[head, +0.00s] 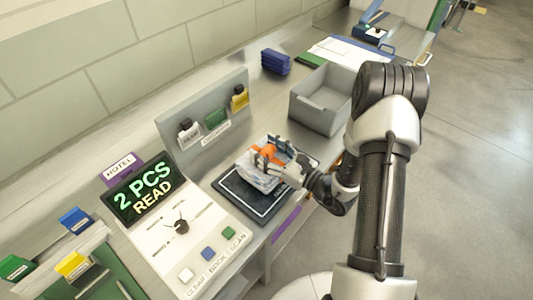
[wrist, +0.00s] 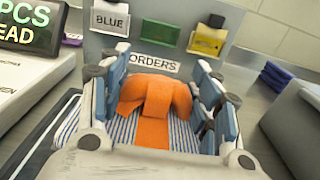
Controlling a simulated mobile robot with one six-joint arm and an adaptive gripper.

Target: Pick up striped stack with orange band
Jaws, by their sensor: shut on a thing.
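The striped stack (wrist: 122,128) is folded cloth with blue and white stripes, tied with an orange band (wrist: 153,105). In the head view the stack (head: 258,179) sits on or just over a dark pad (head: 247,202); I cannot tell if it touches. My gripper (head: 273,158) reaches in from the right and is shut on the stack. In the wrist view its fingers (wrist: 155,100) stand on both sides of the band. Part of the stack is hidden by the gripper.
A console (head: 186,236) reading "2 PCS READ" is at left. A grey bin (head: 305,112) stands behind right, with dark blue folded items (head: 276,62) beyond it. Green and yellow tags lie at lower left.

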